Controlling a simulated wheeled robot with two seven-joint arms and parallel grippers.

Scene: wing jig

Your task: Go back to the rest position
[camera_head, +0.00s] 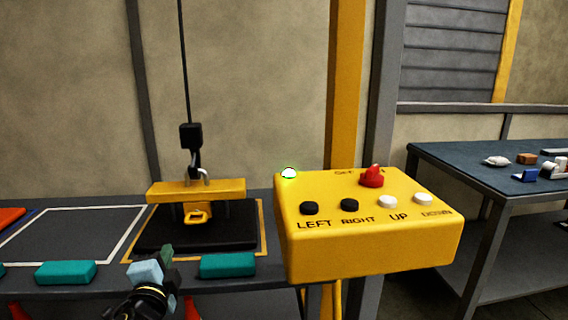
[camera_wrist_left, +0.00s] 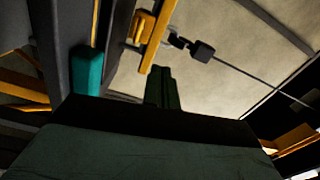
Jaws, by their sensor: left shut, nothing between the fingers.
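My left gripper (camera_head: 160,262) is at the lower left of the head view, in front of the bench and between two teal blocks. Its fingers are shut with nothing between them. In the left wrist view the closed fingers (camera_wrist_left: 162,88) point up toward the hoist hook and the wall. The yellow control box (camera_head: 365,250) stands to the right of the gripper, apart from it. It has black LEFT and RIGHT buttons, white UP and DOWN buttons, a red switch (camera_head: 372,177) and a lit green lamp (camera_head: 289,173). My right gripper is not in view.
A hoist hook (camera_head: 196,165) hangs at a yellow beam (camera_head: 170,192) above a black block (camera_head: 185,232). Teal blocks (camera_head: 66,272) and (camera_head: 228,265) line the bench's front edge. A yellow post (camera_head: 346,80) rises behind the box. Another table (camera_head: 450,165) with small parts stands right.

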